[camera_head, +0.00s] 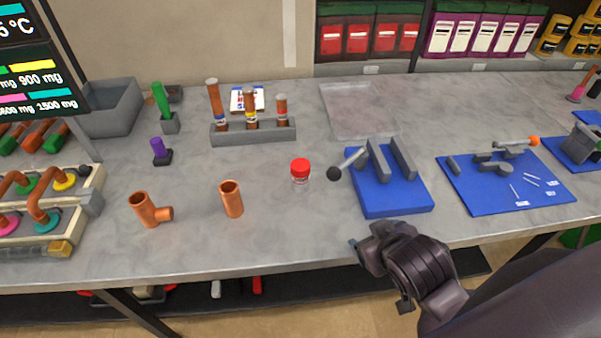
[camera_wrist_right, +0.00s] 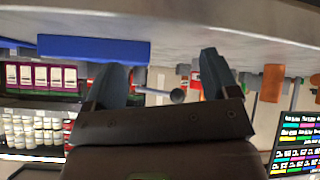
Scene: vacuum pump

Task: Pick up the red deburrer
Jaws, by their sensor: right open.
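My left gripper is not in view.
A blue-based bender (camera_head: 390,203) with a ball-ended lever stands just beyond my right gripper. Copper fittings (camera_head: 231,200) stand left of the red-capped cylinder. A grey rack (camera_head: 255,133) is behind it. A blue mat (camera_head: 480,200) with tools lies right. Bench around the cylinder is clear.

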